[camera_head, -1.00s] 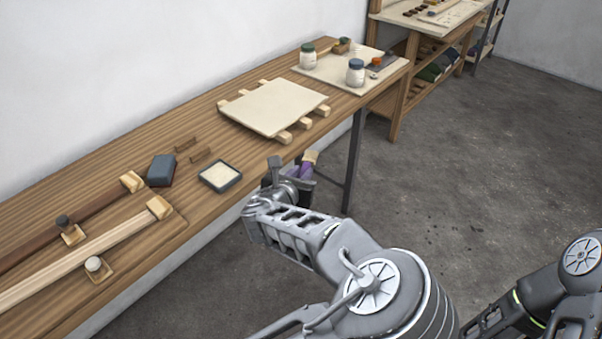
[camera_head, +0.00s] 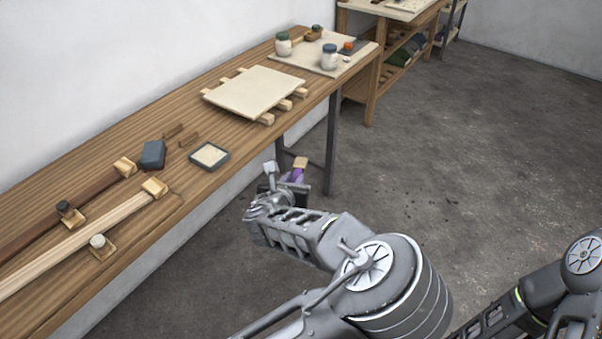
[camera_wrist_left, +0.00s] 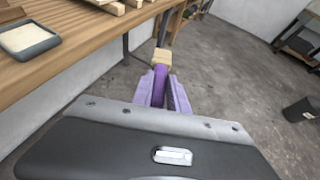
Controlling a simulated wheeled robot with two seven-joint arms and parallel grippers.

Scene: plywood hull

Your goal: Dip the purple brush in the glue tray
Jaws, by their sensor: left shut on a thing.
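My left gripper (camera_head: 283,180) is shut on the purple brush (camera_head: 298,174), in front of the bench edge and over the floor. The brush's pale tip points up and away in the head view. In the left wrist view the purple brush (camera_wrist_left: 160,84) stands between the fingers (camera_wrist_left: 163,92), with its cream end beyond them. The glue tray (camera_head: 209,156) is a dark, shallow square tray with a cream fill, on the bench near its front edge. It lies up and left of the gripper, and the brush is apart from it. The glue tray (camera_wrist_left: 28,39) also shows at the left wrist view's upper left.
A dark blue block (camera_head: 152,154) lies left of the tray. A pale board (camera_head: 254,91) rests on wooden strips farther along the wooden bench (camera_head: 130,221). Jars (camera_head: 329,57) stand at the far end. Long wooden strips lie at the left.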

